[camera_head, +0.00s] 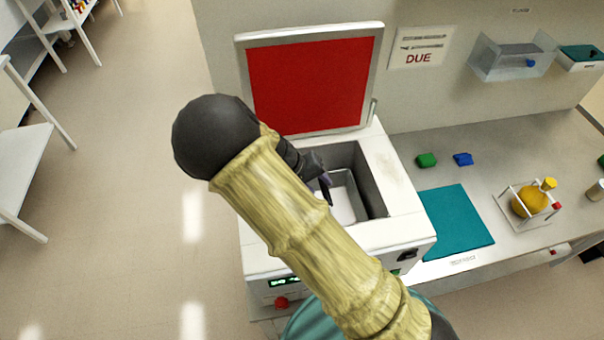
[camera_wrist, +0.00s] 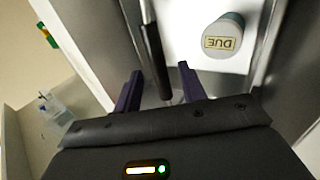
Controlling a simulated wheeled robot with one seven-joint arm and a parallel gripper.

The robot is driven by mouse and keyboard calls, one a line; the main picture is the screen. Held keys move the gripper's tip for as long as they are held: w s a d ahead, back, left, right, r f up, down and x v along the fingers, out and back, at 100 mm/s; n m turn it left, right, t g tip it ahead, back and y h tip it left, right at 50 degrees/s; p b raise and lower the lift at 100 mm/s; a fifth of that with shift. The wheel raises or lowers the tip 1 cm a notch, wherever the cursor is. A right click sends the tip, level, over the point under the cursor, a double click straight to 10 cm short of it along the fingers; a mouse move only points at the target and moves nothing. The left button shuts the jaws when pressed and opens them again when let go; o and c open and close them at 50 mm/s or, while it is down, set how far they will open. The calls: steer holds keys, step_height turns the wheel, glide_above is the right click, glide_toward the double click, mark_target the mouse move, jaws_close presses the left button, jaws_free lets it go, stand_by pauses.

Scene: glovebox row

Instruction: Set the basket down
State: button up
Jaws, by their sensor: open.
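The basket (camera_head: 347,203) shows as a pale, shallow box down in the open well of a white machine (camera_head: 390,185). In the wrist view its white floor (camera_wrist: 185,25) bears a grey cylinder labelled DUE (camera_wrist: 226,36). My gripper (camera_head: 325,183) reaches into the well, largely hidden behind my arm. In the wrist view my gripper (camera_wrist: 160,85) has its two purple fingers apart. A dark upright bar (camera_wrist: 153,55), apparently the basket's handle, stands between them without being clamped. Whether the basket rests fully on the well floor is hard to tell.
The machine's red-faced lid (camera_head: 312,85) stands open behind the well. To the right, a counter holds a teal mat (camera_head: 455,222), green (camera_head: 427,160) and blue (camera_head: 463,159) blocks, and a rack with a yellow flask (camera_head: 530,202).

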steer(key=b+v, duration=0.2)
steer(key=v, duration=0.6)
steer(key=shift+r, duration=0.25)
steer(key=shift+a, duration=0.1)
steer(key=s+d+r+m+y, duration=0.1)
steer(key=s+d, duration=0.4)
steer(key=d, duration=0.5)
steer(key=s+d+r+m+y, duration=0.2)
steer(key=s+d+y, duration=0.3)
steer(key=d, duration=0.5)
steer(key=shift+s+r+t+y, duration=0.3)
steer(key=shift+s+r+t, duration=0.1)
steer(key=shift+r, duration=0.35)
steer(key=shift+c, duration=0.5)
